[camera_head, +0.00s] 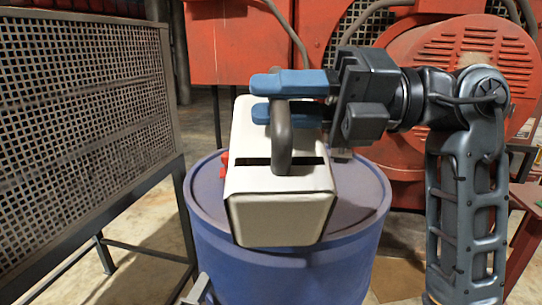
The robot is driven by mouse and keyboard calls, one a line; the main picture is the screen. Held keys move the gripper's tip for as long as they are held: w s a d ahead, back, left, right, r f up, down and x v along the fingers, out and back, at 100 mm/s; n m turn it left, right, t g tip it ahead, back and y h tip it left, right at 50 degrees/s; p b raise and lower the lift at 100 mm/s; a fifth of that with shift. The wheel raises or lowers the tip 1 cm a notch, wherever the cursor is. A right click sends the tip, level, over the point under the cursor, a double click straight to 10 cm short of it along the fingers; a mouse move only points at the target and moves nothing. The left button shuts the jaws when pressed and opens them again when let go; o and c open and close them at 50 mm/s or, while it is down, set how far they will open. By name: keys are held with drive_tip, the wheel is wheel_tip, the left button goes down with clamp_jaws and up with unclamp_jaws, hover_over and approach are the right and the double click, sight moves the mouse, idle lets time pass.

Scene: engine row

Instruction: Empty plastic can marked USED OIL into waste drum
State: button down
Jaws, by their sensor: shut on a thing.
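A cream-white plastic can (281,212) with a dark handle (282,140) hangs over the blue waste drum (290,272). My gripper (275,97) has blue fingers and is shut on the can's handle, reaching in from the right. The can is tilted. A dark slot shows across its face near the handle. No USED OIL marking is readable on the sides that show. A small red part (224,163) shows at the can's left edge. The can hides much of the drum's top, so I cannot see an opening or any pouring liquid.
A dark perforated metal screen (85,120) on a frame stands close on the left. Red engine machinery (225,45) fills the back, with a round slatted red housing (470,55) at the right. Bare concrete floor shows between screen and drum.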

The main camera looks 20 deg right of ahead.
sight(277, 66)
drive_tip(key=shift+w+d+r+m+p, duration=0.2)
drive_tip(key=shift+w+r+m+p, duration=0.25)
drive_tip(key=shift+w+m+p, duration=0.25)
drive_tip(key=shift+w+d+r+m, duration=0.3)
drive_tip(key=shift+w+r, duration=0.1)
drive_tip(key=shift+w, duration=0.15)
drive_tip(key=shift+w+d+r+m, duration=0.25)
drive_tip(key=shift+w+r, duration=0.1)
drive_tip(key=shift+w, duration=0.15)
drive_tip(key=shift+w+d+r+m, duration=0.1)
drive_tip(key=shift+w+r+m, duration=0.2)
drive_tip(key=shift+w, duration=0.15)
idle(1.4)
drive_tip(key=shift+w+d+r+m, duration=0.1)
drive_tip(key=shift+w+d+m, duration=0.15)
drive_tip(key=shift+w+m, duration=0.25)
drive_tip(key=shift+w+d+r+m, duration=0.1)
drive_tip(key=shift+w+d+m, duration=0.1)
drive_tip(key=shift+w+m, duration=0.3)
idle(3.4)
